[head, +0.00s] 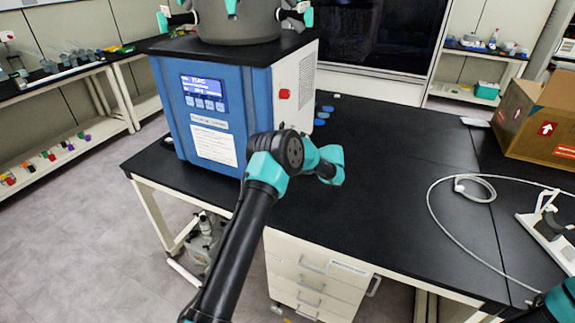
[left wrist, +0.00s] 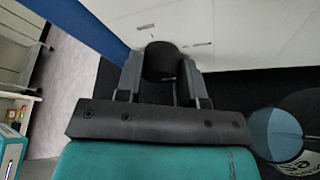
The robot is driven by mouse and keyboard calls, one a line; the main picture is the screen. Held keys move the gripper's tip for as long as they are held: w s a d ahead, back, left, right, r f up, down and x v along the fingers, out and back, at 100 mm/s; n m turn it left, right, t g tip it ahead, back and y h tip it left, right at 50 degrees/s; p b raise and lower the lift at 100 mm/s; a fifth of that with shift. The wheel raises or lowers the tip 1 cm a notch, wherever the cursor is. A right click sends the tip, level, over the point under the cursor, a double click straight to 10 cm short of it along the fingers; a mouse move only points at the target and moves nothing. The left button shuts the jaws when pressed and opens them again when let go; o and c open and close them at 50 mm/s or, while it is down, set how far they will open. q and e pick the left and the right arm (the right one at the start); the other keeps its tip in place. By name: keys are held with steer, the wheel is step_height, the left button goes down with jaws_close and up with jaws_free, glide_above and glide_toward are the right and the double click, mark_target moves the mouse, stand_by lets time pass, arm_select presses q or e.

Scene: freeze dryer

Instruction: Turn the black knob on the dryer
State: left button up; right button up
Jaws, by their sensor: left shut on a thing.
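The dryer (head: 232,117) is a blue-fronted box with a white side panel, standing on the black bench. In the left wrist view the black knob (left wrist: 161,56) is a short dark cylinder against the white panel (left wrist: 235,30). The two fingers of my left gripper (left wrist: 163,72) are shut on the knob, one on each side. In the head view my left arm hides the knob and the gripper's fingers. Only a teal part of my right arm shows at the bottom right corner; its gripper is out of view.
A grey drum (head: 238,22) with teal-handled fittings sits on top of the dryer. A red switch (head: 285,94) is on its white side. A cardboard box (head: 540,120), a loose white cable (head: 433,205) and a white stand (head: 548,240) are at the right. The bench middle is clear.

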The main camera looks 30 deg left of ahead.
stand_by(0.3)
arm_select(q)
steer(key=o, duration=0.9)
steer(key=v, duration=1.7)
steer(key=shift+d, duration=0.25)
